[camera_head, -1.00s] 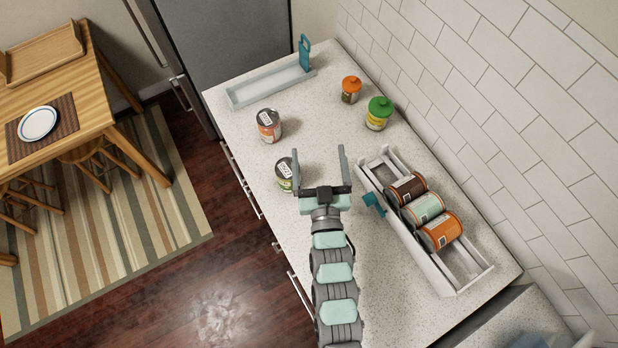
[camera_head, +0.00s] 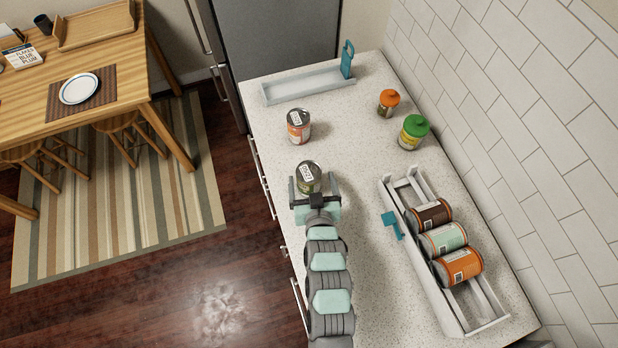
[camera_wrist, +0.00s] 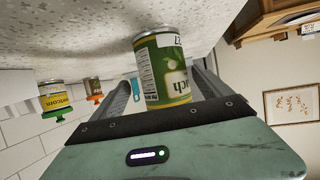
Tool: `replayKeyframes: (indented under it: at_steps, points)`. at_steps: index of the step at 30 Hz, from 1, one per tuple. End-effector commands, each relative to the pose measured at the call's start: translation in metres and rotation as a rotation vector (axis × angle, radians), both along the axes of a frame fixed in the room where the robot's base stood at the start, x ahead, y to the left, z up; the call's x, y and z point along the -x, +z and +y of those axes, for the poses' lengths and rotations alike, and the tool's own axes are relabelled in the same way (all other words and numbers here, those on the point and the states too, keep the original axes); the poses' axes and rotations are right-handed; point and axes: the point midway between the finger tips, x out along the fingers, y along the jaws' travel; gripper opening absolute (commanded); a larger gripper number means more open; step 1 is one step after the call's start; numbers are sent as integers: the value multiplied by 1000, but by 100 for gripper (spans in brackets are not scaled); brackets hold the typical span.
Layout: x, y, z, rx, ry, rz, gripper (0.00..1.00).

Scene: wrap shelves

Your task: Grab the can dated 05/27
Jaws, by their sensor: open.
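A green can (camera_head: 309,180) stands upright on the counter with a white date label on its lid. It also shows in the wrist view (camera_wrist: 160,68), tilted in the picture, with "ach" readable on its side. The label's end looks like "27"; the full date is too small to read. My gripper (camera_head: 313,188) is open around this can, one finger on each side, with a gap visible. A red-and-white can (camera_head: 299,126) stands upright farther back, with a white label on its lid that I cannot read.
A rack (camera_head: 436,290) at right holds a brown can (camera_head: 430,216), a mint can (camera_head: 443,239) and an orange can (camera_head: 459,268) lying on their sides. Green-lidded (camera_head: 412,133) and orange-lidded (camera_head: 388,103) jars stand behind it. An empty tray (camera_head: 310,84) lies at the back.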

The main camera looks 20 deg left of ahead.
Motion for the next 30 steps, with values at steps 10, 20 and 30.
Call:
replayKeyframes:
  at_steps: [10,20,30]
  points:
    - [-31,-14,27,0,1,2,88]
    - [-35,-17,29,0,0,1,87]
    - [-35,-16,28,-1,0,0,59]
